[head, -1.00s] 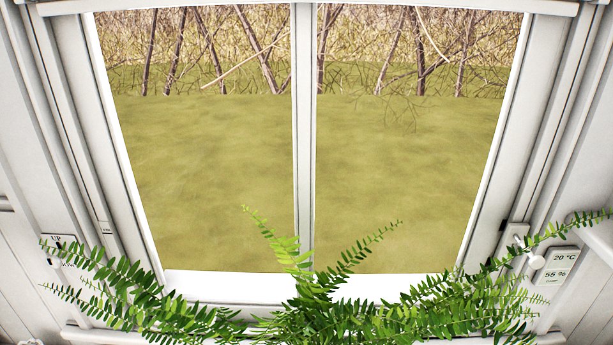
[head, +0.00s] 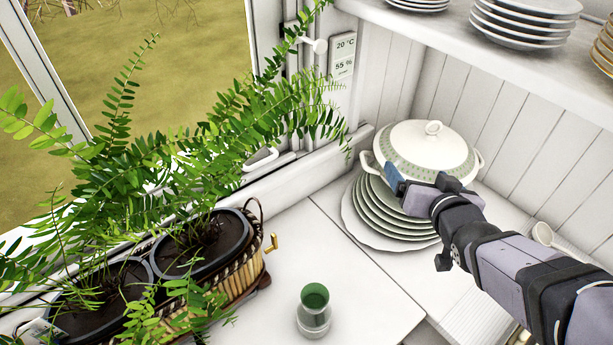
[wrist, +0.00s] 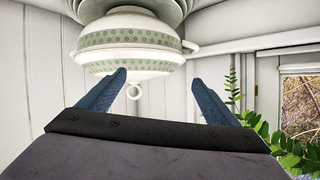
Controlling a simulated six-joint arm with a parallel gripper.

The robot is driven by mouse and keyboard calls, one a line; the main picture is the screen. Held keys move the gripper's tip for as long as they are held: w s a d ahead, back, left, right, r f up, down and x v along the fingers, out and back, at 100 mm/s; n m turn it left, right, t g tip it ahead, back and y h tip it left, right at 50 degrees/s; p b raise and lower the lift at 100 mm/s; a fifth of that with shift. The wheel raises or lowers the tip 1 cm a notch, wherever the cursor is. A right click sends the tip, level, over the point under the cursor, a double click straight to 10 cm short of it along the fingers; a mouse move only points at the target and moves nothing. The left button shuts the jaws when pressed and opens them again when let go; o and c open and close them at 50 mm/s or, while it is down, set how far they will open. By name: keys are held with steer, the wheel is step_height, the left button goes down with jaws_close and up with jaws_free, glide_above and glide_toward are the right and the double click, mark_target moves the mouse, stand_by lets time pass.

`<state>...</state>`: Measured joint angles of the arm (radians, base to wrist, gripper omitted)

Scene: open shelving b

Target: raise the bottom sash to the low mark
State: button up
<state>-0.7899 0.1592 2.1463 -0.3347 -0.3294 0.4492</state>
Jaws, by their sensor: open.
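Part of the window sash (head: 42,85) shows at the upper left of the head view, with its glass and white bars. Fern fronds cover most of its lower edge, and I cannot make out the low mark. A white curved handle-like piece (head: 262,158) sits low by the window's right side, partly behind fronds. My gripper (head: 393,180) is open and empty, away to the right of the window, close in front of the lidded tureen. In the wrist view its two blue fingers (wrist: 158,77) stand apart with nothing between them.
A fern in a wicker planter (head: 252,275) stands before the window. A green-and-clear glass (head: 313,312) stands on the white counter. A white tureen (head: 428,148) tops stacked plates (head: 385,215) near my arm. A shelf (head: 455,40) with plates is above. A white knob (head: 318,46) juts from the frame.

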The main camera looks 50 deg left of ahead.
steer(key=s+a+n+g+y+b, duration=0.1)
steer(key=s+a+n+g+y, duration=0.3)
steer(key=s+a, duration=0.75)
steer(key=n+g+y, duration=0.4)
steer(key=n, duration=0.2)
glide_toward(264, 163)
steer(key=a, duration=0.3)
steer(key=shift+a+p, duration=1.25)
steer(key=shift+a, duration=2.55)
steer(key=shift+r, duration=0.15)
steer(key=c, duration=1.3)
step_height(264, 163, up, 11)
steer(key=p, duration=0.4)
steer(key=shift+f, duration=0.45)
